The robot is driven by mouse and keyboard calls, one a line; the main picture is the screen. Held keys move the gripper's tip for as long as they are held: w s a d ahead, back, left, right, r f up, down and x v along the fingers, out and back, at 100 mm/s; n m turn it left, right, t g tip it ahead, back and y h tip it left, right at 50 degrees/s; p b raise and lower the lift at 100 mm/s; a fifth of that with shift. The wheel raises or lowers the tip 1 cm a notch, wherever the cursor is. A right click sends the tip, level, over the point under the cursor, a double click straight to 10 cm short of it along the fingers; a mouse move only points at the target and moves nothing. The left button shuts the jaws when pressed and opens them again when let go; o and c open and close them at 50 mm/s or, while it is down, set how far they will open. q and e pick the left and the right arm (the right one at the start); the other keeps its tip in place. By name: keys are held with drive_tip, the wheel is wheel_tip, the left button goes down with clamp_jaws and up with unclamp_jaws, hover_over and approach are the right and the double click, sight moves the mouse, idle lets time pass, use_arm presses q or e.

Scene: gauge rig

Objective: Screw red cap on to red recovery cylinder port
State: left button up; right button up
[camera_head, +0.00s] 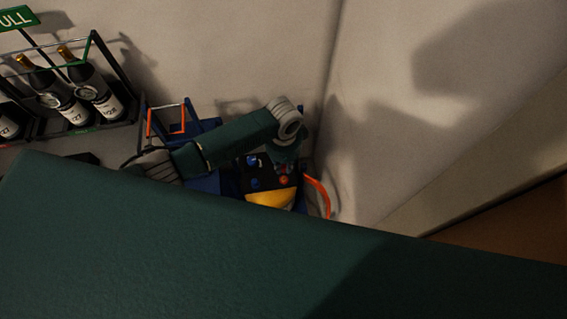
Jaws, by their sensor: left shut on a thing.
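A dark gauge rig (275,182) with a yellow front part (268,199) stands in the middle. It has blue fittings (254,183) on its left side and a small red-orange fitting (284,181) on its right side. I cannot tell whether this fitting is the red recovery cylinder port. My left arm reaches in from the left, and its gripper (284,165) points down over the rig, just above the red-orange fitting. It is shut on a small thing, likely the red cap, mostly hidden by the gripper. My right gripper is out of view.
A rack (83,128) with several dark bottles stands at the left against the wall. An orange handle (183,118) and an orange hose (321,193) flank the rig. A wall is close on the right. A large dark green surface hides the lower view.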

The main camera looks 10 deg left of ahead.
sight(284, 177)
use_arm(q)
drive_tip(key=shift+f+b, duration=0.55)
drive_tip(key=shift+f, duration=0.25)
drive_tip(key=shift+f+b, duration=0.55)
drive_tip(key=shift+f, duration=0.35)
drive_tip(key=shift+f+b, duration=0.6)
drive_tip(key=shift+f, duration=0.3)
drive_tip(key=shift+p, duration=0.5)
drive_tip(key=shift+f, duration=0.2)
